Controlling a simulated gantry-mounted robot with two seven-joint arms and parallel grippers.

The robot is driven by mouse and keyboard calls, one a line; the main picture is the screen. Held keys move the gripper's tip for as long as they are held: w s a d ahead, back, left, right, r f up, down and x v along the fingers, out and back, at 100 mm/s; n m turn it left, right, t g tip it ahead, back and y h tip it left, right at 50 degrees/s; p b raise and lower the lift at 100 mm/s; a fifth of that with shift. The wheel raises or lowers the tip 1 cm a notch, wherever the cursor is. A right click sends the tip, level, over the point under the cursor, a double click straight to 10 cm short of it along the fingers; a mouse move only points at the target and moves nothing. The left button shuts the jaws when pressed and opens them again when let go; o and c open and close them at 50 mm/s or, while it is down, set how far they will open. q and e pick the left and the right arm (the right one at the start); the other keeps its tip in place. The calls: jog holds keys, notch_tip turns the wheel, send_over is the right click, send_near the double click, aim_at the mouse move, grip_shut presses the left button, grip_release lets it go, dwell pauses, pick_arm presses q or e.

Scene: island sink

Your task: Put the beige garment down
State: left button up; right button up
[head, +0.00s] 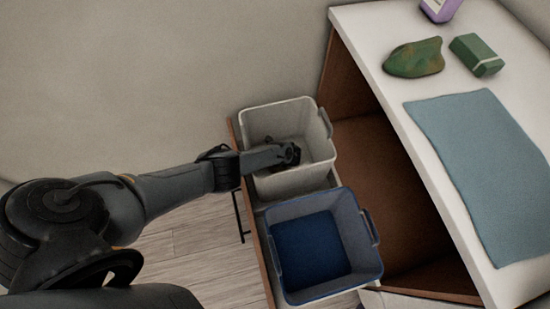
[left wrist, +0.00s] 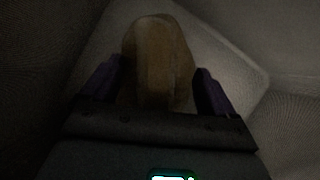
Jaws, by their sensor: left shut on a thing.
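The beige garment (left wrist: 158,62) shows in the left wrist view as a brownish-beige bundle between the two purple-tipped fingers of my left gripper (left wrist: 158,88). The gripper is shut on it, inside a bin; the light there is dim. In the head view my left gripper (head: 289,154) reaches down into the white bin (head: 270,116), and the garment is hidden from that view. The pale floor of the bin shows behind the garment in the wrist view; I cannot tell whether the garment touches it. My right gripper is not in view.
A blue bin (head: 315,250) stands beside the white one in the same pulled-out drawer. On the white counter (head: 385,45) lie a blue-grey cloth (head: 480,165), a green-brown cloth-like item (head: 414,58), a green block (head: 476,55) and a purple container (head: 440,8). Wooden floor shows below.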

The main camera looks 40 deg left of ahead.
pick_arm(q)
jog(key=shift+f, duration=0.5)
jog(key=shift+r, duration=0.1)
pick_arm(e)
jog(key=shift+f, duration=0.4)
pick_arm(q)
jog(key=o, duration=0.9)
jog(key=shift+o, duration=0.2)
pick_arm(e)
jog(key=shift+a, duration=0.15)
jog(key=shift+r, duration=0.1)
pick_arm(q)
jog(key=p+v, duration=0.5)
jog(key=shift+d+r, duration=0.1)
jog(key=shift+r, duration=0.3)
jog(key=shift+p+v, duration=0.65)
jog(key=shift+v, duration=0.2)
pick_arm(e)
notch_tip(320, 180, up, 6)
pick_arm(q)
jog(key=shift+d, duration=0.15)
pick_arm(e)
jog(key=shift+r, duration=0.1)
